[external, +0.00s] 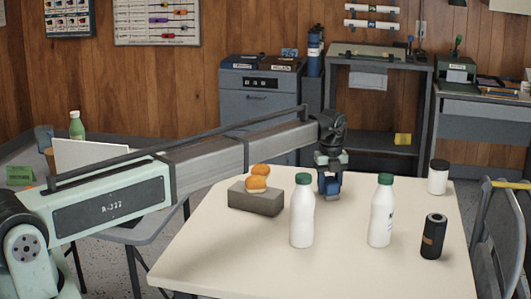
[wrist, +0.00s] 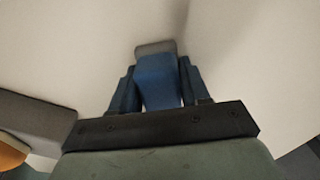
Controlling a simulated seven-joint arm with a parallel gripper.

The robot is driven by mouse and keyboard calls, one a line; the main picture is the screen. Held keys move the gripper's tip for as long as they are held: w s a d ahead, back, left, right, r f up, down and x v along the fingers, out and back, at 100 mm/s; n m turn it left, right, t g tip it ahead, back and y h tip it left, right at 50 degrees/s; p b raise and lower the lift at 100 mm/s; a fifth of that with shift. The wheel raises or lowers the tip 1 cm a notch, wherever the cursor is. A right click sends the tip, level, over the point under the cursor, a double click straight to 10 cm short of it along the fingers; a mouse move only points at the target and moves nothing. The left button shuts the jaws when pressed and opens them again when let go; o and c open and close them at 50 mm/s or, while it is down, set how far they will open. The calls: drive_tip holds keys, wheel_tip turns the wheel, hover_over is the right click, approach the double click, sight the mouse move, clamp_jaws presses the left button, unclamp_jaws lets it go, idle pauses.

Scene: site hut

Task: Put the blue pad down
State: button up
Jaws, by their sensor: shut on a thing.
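My gripper (external: 329,182) points down over the table, behind and between two white bottles. It is shut on the blue pad. In the wrist view the blue pad (wrist: 158,82) sits between the two dark blue fingers, with a grey end beyond it. In the external view the pad is hard to tell apart from the fingers. The gripper's lower end is close to the table top, but I cannot tell whether the pad touches it.
Two white bottles with green caps (external: 302,212) (external: 381,212) stand in front. A black can (external: 432,237) and a white jar (external: 438,178) stand right. The table's (external: 225,262) front left is clear.

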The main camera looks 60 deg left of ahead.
sight(330, 179)
drive_tip(key=shift+f, duration=0.2)
drive_tip(key=o, duration=1)
drive_tip(key=shift+o, duration=0.2)
wheel_tip(330, 179, up, 12)
drive_tip(key=shift+r, duration=0.2)
